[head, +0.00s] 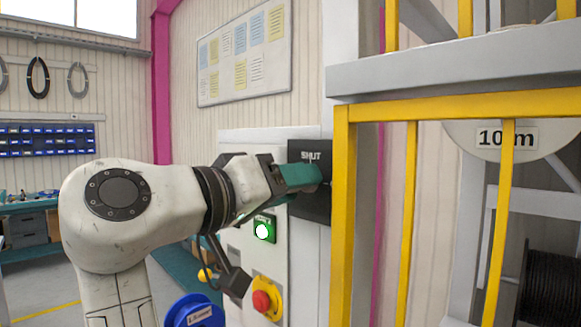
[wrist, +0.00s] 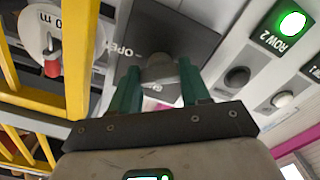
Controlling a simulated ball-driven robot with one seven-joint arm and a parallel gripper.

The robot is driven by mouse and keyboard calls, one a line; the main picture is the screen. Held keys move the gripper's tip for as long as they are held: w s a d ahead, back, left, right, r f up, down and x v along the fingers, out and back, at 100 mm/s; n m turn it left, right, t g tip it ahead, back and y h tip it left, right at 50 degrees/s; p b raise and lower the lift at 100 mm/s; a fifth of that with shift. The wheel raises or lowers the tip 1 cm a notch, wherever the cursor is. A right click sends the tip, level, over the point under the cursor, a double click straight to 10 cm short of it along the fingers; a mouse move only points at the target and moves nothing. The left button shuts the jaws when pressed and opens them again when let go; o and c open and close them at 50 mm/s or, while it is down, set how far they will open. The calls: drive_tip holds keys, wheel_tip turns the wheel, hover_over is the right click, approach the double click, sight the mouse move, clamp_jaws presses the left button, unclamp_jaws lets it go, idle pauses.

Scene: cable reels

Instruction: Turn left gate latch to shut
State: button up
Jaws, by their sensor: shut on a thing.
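The latch's dark plate (head: 312,208) is mounted on the grey cabinet beside the yellow gate frame, with the word SHUT at its top. My gripper (head: 300,178) reaches it from the left, its green fingers just below that word and hiding the latch handle in the head view. In the wrist view the plate (wrist: 185,35) shows OPEN upside down on its left. There the grey rounded latch knob (wrist: 160,68) sits between the two green fingers of my gripper (wrist: 160,85), which are shut on it. Which way the handle points is hard to tell.
The yellow railing (head: 342,220) stands close to the gripper's right. A blue reel (head: 194,312) is low in front, and a black cable reel (head: 550,285) is at right.

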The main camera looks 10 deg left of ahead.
drive_tip(key=shift+n+p, duration=5.05)
drive_tip(key=shift+n, duration=0.55)
drive_tip(key=shift+a, duration=0.1)
drive_tip(key=o, duration=1.1)
drive_tip(key=shift+c, duration=0.2)
drive_tip(key=b+v, duration=0.3)
drive_tip(key=v, duration=0.7)
drive_tip(key=shift+s+a, duration=0.25)
drive_tip(key=shift+s, duration=0.05)
